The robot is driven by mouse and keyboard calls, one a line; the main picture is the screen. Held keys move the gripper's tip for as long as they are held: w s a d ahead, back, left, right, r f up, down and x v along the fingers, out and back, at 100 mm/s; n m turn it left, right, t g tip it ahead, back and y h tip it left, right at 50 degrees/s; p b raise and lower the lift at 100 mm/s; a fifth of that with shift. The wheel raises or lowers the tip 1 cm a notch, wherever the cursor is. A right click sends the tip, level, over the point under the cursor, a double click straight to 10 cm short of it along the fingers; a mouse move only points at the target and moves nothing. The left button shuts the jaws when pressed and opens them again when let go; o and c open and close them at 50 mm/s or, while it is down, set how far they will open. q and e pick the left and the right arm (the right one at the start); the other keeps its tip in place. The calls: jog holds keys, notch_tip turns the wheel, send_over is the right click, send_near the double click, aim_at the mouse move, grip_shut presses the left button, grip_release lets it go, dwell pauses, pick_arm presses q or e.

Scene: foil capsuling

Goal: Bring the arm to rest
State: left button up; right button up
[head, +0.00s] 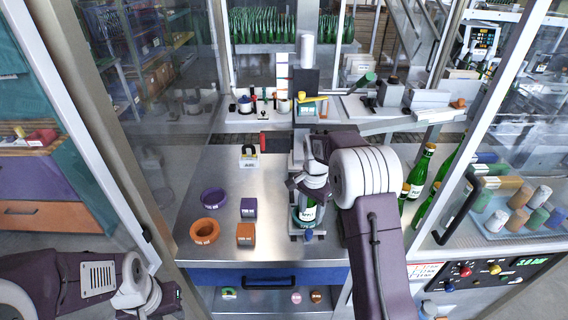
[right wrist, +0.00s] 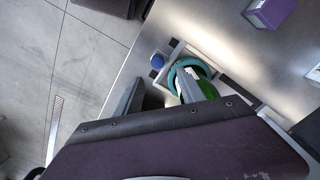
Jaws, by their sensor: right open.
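My right gripper (head: 308,185) is open over the metal bench, close around the upper part of a green bottle (head: 307,211). The bottle stands in a teal ring holder (head: 296,222); its top is hidden by the gripper and wrist. In the right wrist view the bottle (right wrist: 207,88) and the teal ring (right wrist: 172,78) show just beyond my gripper, partly covered by it. I cannot tell whether the fingers touch the bottle.
Purple (head: 214,197) and orange (head: 204,231) rings lie left on the bench, beside purple (head: 248,207) and orange (head: 245,234) blocks. Green bottles (head: 421,172) stand right of my right arm. Framed clear panels flank the bench.

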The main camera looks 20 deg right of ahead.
jog(key=shift+a+f, duration=0.1)
jog(key=shift+f, duration=0.05)
jog(key=s+a+f+n+b, duration=0.2)
jog(key=s+n, duration=0.4)
jog(key=s, duration=0.4)
jog(key=s+a+f+n+t+b, duration=0.1)
jog(key=s+a+f+n+b, duration=0.2)
jog(key=s, duration=0.7)
jog(key=f+n, duration=0.1)
jog(key=n, duration=0.1)
jog(key=shift+a+n, duration=0.4)
jog(key=shift+s+f, duration=0.1)
jog(key=shift+s, duration=0.05)
